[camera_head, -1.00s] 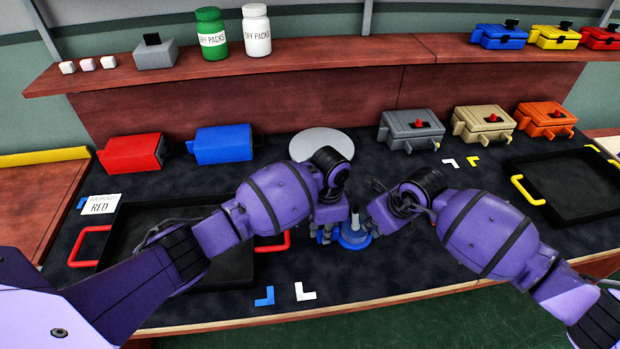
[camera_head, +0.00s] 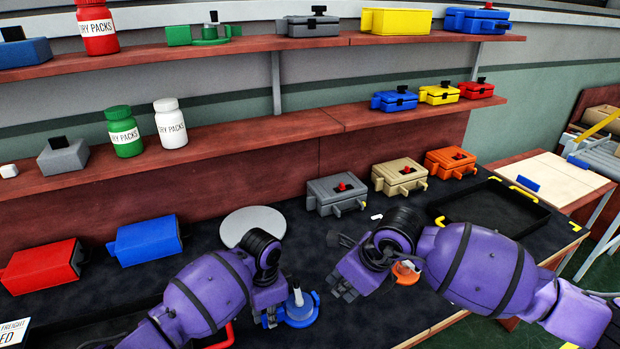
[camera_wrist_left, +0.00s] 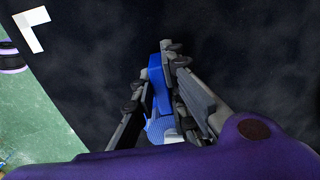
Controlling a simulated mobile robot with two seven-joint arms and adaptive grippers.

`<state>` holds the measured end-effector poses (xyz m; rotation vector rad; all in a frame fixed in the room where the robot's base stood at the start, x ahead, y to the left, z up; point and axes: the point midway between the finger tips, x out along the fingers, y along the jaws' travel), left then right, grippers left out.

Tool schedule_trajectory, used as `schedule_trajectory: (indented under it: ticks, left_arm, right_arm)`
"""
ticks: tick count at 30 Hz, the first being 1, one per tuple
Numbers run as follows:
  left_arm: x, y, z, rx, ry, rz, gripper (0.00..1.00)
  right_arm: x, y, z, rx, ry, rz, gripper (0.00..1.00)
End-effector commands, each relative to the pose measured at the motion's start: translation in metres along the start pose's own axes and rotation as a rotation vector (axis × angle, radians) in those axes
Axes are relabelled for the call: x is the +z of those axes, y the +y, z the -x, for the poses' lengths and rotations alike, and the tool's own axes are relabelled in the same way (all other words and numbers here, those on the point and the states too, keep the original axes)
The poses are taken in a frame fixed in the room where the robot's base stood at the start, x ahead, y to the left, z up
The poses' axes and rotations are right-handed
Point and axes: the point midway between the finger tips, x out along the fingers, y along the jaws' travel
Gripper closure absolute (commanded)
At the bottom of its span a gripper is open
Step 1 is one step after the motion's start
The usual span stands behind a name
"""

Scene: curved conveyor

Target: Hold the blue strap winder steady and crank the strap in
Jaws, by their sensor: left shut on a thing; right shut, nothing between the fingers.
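The blue strap winder (camera_head: 304,317) stands on the dark worktop, with a pale upright post (camera_head: 298,296) on top. My left gripper (camera_head: 271,316) is at its left side and shut on it; in the left wrist view a blue part of the winder (camera_wrist_left: 158,92) lies between the fingers. My right gripper (camera_head: 342,289) is shut and empty, apart from the winder, to its right and slightly higher in the picture. I cannot make out the strap.
A small orange object (camera_head: 406,272) shows beside my right wrist, partly hidden. Red (camera_head: 42,267) and blue (camera_head: 146,241) boxes, a grey disc (camera_head: 240,224) and several latched cases stand behind. A black tray (camera_head: 497,216) with yellow handles lies at right. Shelves hang above.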

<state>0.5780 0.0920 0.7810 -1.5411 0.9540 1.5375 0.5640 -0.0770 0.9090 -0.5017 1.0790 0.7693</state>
Motion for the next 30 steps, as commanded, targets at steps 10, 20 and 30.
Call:
schedule_trajectory:
  ticks: [10,20,30]
  left_arm:
    - [0.001,0.001,-0.001,0.002,-0.001,0.001,0.66]
    - [0.000,0.000,0.015,-0.001,0.001,0.000,0.66]
    - [0.000,0.000,0.086,-0.001,0.002,0.000,0.66]
  right_arm:
    - [0.000,0.000,0.000,0.000,0.000,0.000,1.00]
    - [0.000,0.000,0.000,0.000,0.000,0.000,1.00]
    - [0.000,0.000,0.000,0.000,0.000,0.000,1.00]
